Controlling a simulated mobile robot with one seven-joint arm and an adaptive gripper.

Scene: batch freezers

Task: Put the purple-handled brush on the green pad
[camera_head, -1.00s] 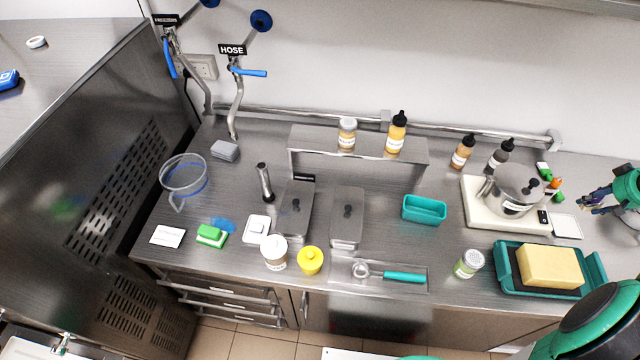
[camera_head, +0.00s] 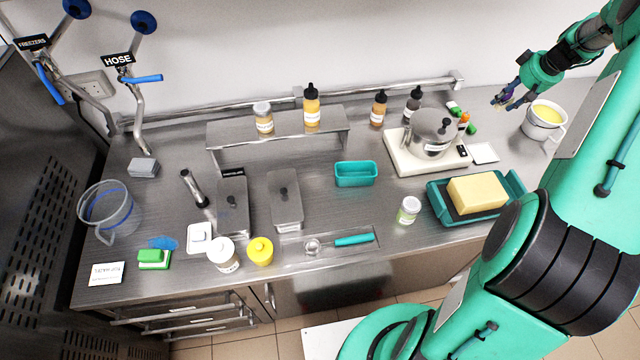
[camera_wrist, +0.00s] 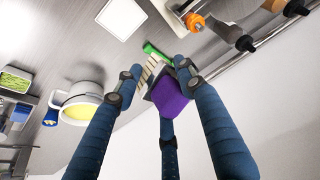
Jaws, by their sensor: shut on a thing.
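My gripper (camera_head: 505,97) is raised over the back right of the counter in the head view. In the wrist view its fingers (camera_wrist: 161,88) are closed around the purple-handled brush (camera_wrist: 172,97). The purple handle shows between the fingers, with cream bristles beside it; the fingers hide part of it. In the head view the brush is too small to make out clearly. A green block with a white band (camera_head: 154,259) lies at the front left of the counter, far from my gripper. I cannot tell whether it is the green pad.
A white pot with yellow content (camera_head: 544,121) stands right of my gripper. A steel pot (camera_head: 432,132) on a scale, bottles and small green items (camera_head: 472,129) are to its left. A teal tray (camera_head: 437,205) with a yellow block stands nearer the front. Bare counter (camera_head: 330,210) shows mid-front.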

